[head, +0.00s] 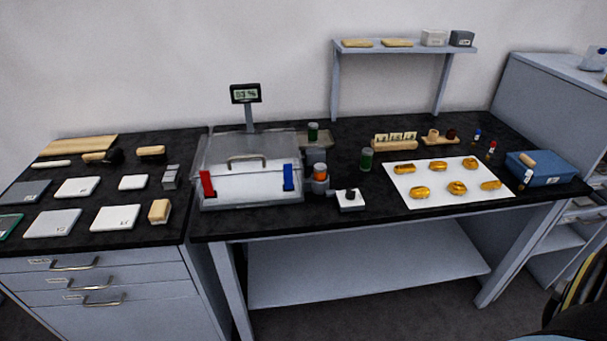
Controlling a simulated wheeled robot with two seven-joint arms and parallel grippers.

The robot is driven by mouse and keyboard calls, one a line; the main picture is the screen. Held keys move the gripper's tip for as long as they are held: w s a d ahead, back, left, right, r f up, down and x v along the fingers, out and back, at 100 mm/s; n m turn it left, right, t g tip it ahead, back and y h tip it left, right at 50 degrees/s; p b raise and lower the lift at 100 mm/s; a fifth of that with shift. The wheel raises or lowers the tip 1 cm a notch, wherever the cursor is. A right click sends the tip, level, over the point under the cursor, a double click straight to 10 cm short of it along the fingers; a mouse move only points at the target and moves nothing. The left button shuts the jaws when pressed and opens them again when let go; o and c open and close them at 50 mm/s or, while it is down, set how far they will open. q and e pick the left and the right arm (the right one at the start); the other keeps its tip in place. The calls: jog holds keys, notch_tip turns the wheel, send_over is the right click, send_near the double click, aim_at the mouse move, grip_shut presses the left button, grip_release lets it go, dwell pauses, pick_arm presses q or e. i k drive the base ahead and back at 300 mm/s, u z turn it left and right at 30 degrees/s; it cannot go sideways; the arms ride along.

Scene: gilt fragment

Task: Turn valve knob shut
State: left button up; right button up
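A small white block with a black knob on top (350,199) sits near the front edge of the dark bench, right of a clear lidded chamber (247,160). The angle of the knob is too small to read. A grey fitting with an orange part (320,178) stands between the chamber and the block. I cannot tell for certain which of these is the valve. The chamber has a handle on its lid, a red clamp (208,183) and a blue clamp (288,177) at its front. A display (245,94) above it reads about 53 %. Neither of my grippers is in view.
A white sheet with several gold pieces (447,195) lies to the right, beside a blue box (541,167). Green-filled jars (366,160) stand behind the knob block. The left bench holds several pale tiles (116,218). A raised shelf (400,47) stands at the back.

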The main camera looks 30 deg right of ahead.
aim_at(350, 192)
jog(key=z, duration=0.2)
jog(key=i, duration=0.8)
jog(key=z, duration=0.6)
